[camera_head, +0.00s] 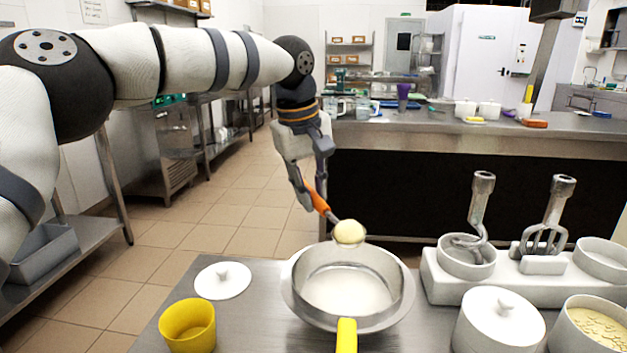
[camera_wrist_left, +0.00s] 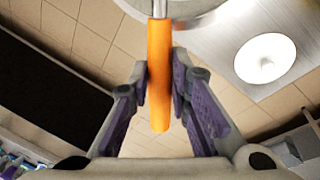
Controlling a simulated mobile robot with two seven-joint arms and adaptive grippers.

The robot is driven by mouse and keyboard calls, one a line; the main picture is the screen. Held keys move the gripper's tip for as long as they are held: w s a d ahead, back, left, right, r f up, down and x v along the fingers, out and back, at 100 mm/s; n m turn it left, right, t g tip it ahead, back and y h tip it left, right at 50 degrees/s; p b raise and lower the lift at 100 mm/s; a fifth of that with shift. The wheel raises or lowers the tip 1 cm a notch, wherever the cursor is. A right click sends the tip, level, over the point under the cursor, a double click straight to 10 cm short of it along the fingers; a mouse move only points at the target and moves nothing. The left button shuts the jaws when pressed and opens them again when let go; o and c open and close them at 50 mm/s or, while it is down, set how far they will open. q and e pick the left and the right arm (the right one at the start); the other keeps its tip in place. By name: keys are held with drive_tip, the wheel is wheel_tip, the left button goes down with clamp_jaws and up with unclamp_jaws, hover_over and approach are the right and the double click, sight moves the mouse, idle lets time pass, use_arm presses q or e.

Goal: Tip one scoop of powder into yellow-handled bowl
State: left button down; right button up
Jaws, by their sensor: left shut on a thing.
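My left gripper (camera_head: 312,192) is shut on the orange handle of a scoop (camera_head: 318,201). The orange handle (camera_wrist_left: 159,75) also shows between the purple finger pads of my left gripper (camera_wrist_left: 162,85) in the left wrist view. The scoop's head holds a rounded heap of pale yellow powder (camera_head: 349,232) over the far rim of the yellow-handled bowl (camera_head: 405,290). The bowl is metal, and its yellow handle (camera_head: 346,336) points toward me. Its inside looks pale and whitish; I cannot tell whether powder lies in it. My right gripper does not show.
A white lid (camera_head: 223,280) and a yellow cup (camera_head: 187,326) stand left of the bowl. To the right are a white lidded pot (camera_head: 499,322), a tub of pale yellow powder (camera_head: 597,328) and a white stand (camera_head: 440,285) with metal mixing tools. A long counter (camera_head: 470,125) stands behind.

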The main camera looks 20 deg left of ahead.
use_arm(q)
drive_tip(key=f+t+h+p, duration=0.1)
drive_tip(key=t+h, duration=0.1)
drive_tip(key=t, duration=0.1)
drive_tip(key=s+a+t+h, duration=0.1)
drive_tip(key=t+h, duration=0.2)
drive_tip(key=t, duration=0.1)
drive_tip(key=s+f+n+t+h+p, duration=0.1)
drive_tip(key=t+h, duration=0.2)
drive_tip(key=shift+a+f+t+p, duration=0.3)
drive_tip(key=shift+a+p, duration=0.05)
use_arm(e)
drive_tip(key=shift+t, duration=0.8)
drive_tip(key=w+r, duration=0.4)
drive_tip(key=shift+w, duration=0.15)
